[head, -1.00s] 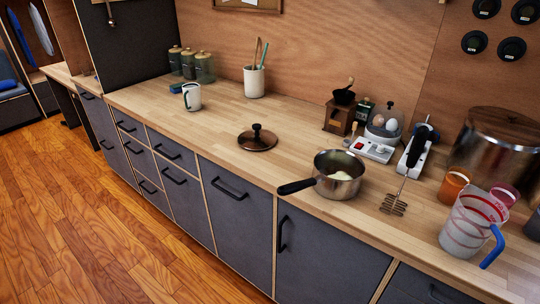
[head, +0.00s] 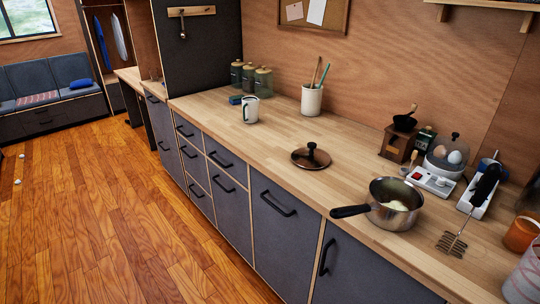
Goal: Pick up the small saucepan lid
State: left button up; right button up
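The small saucepan lid (head: 311,157) lies flat on the wooden counter, brown with a dark knob on top. The small saucepan (head: 394,207) stands to its right, open, with something pale inside and its black handle (head: 350,211) pointing left over the counter's front edge. A gap of bare counter lies between lid and pan. Neither of my grippers shows in the head view.
A white mug (head: 250,109) and a utensil crock (head: 311,99) stand behind and left of the lid. Counter around the lid is clear; open floor lies left.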

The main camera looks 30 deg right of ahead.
aim_at(310, 157)
jog(key=u, duration=0.05)
jog(key=i, duration=2.05)
jog(key=z, duration=2.65)
